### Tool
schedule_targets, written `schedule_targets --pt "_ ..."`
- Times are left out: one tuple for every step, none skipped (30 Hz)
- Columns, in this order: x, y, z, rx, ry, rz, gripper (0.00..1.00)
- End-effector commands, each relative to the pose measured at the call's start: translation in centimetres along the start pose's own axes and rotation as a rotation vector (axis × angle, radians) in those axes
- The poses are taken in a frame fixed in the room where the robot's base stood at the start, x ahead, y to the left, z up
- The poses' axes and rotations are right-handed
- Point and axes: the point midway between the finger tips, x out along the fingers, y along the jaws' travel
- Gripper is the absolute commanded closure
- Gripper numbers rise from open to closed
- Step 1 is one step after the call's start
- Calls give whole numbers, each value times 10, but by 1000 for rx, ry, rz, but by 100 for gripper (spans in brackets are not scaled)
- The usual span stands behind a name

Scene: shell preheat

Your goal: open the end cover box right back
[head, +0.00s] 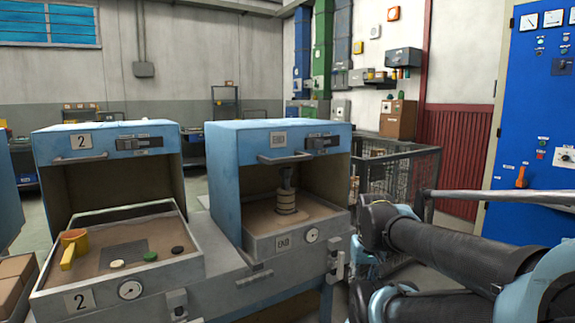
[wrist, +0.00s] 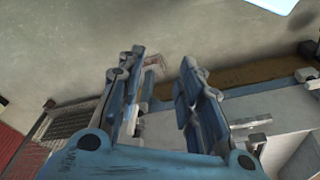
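The blue END cover (head: 225,185), a hood with a bar handle (head: 285,158) and an END label on its upper front, stands over the back of the END box (head: 255,245). The box's front wall bears an END label and a round gauge. My gripper (wrist: 162,62) is open and empty in the wrist view, its two blue fingers apart. It does not show clearly in the head view, where my dark arm is right of the END box, apart from the handle.
Box 2's blue hood (head: 60,150) stands behind its tray (head: 110,288), which holds a yellow cup and several small discs. A mesh cage (head: 400,180) stands behind the END box on the right. A blue control cabinet (head: 530,110) stands at far right.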

Motion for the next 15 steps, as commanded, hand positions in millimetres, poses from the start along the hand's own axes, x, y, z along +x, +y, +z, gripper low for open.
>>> schedule_targets --pt "0 0 0 0 0 0 67" --pt "0 0 0 0 0 0 67" --pt "0 0 0 0 0 0 67" --pt "0 0 0 0 0 0 67" --pt "0 0 0 0 0 0 67" --pt "0 0 0 0 0 0 64" --pt "0 0 0 0 0 0 63" --pt "-2 0 1 1 3 -1 63" --pt "-6 -1 6 3 9 -6 63" --pt "-7 -2 6 7 9 -11 63" --pt "-8 -4 5 11 7 -20 63" --pt "-10 -7 3 19 3 -35 63" --pt "-12 -10 0 27 -1 -50 63" --pt "-14 -14 -3 34 -6 -68 63" --pt "-17 -21 -7 46 -15 -97 63"
